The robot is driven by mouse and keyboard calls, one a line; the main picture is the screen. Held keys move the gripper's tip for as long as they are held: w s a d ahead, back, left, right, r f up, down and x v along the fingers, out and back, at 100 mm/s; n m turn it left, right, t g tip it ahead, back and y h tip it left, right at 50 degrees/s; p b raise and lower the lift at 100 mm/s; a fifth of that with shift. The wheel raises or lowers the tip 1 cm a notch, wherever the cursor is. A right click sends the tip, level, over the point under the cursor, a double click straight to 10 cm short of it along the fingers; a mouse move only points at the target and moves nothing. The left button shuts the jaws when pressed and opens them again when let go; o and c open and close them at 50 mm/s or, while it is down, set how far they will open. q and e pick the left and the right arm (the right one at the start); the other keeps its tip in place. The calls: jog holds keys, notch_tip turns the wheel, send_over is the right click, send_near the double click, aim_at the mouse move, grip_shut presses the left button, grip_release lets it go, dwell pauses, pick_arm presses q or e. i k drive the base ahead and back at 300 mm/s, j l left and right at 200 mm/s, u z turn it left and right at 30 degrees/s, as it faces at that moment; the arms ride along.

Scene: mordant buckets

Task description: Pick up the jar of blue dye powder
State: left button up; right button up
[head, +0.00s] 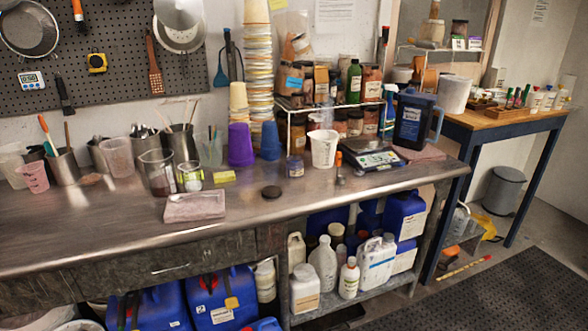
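Several dye jars stand on a wire rack (338,105) at the back of the steel bench. Most hold brown, orange or reddish contents. A small jar with a bluish label (295,167) stands on the bench in front of the rack's left end. I cannot tell for sure whether it holds blue powder. One jar on the upper shelf also has a blue label (294,83), but its contents look brownish. Neither of my grippers is in view.
A white cup (323,149), a scale (372,159) and a dark blue jug (413,120) stand right of the small jar. Purple (240,145) and blue (270,141) cups stand to its left. The bench's front middle is mostly clear.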

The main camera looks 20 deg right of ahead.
aim_at(295, 167)
jog(key=i+j+z, duration=0.1)
jog(key=i, duration=0.75)
